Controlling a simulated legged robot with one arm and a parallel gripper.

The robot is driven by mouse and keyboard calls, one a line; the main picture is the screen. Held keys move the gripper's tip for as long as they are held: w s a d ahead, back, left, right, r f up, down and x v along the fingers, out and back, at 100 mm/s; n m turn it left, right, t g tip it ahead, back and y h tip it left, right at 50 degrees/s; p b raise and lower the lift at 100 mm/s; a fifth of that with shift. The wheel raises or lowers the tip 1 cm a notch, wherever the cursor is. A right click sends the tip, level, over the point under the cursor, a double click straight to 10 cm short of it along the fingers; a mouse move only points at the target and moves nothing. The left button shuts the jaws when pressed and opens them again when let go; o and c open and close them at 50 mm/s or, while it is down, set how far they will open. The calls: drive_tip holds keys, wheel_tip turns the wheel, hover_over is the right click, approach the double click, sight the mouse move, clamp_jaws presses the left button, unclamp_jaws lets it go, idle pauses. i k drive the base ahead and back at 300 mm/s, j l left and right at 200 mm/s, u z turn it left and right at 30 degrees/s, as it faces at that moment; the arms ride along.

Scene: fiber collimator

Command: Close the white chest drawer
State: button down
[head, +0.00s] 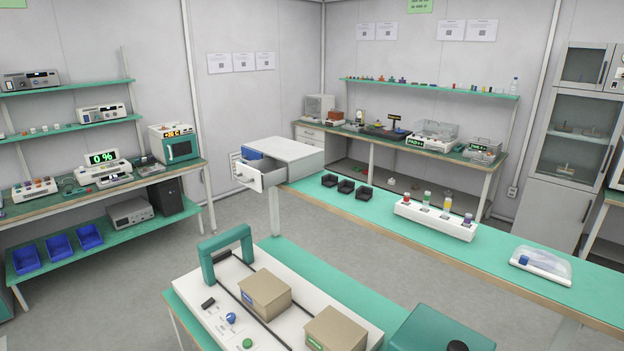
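The white chest (288,149) stands in the middle of the room, at the far left end of a long green-topped bench. Its drawer (248,178) is pulled out toward the left and front, with its inside partly showing. The drawer front has a small handle. A blue thing (251,153) shows at the drawer's back left; I cannot tell whether it lies inside. My gripper is not in view.
The green-topped bench (390,222) runs from the chest to the right. A near table carries a white panel with two brown boxes (265,292). Left shelves hold instruments. Grey floor (225,225) is clear left of the chest.

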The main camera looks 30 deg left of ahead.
sight(264, 171)
drive_tip(key=u, duration=1.6)
drive_tip(key=i+j, duration=0.75)
drive_tip(key=j+u, duration=0.05)
drive_tip(key=j, duration=0.05)
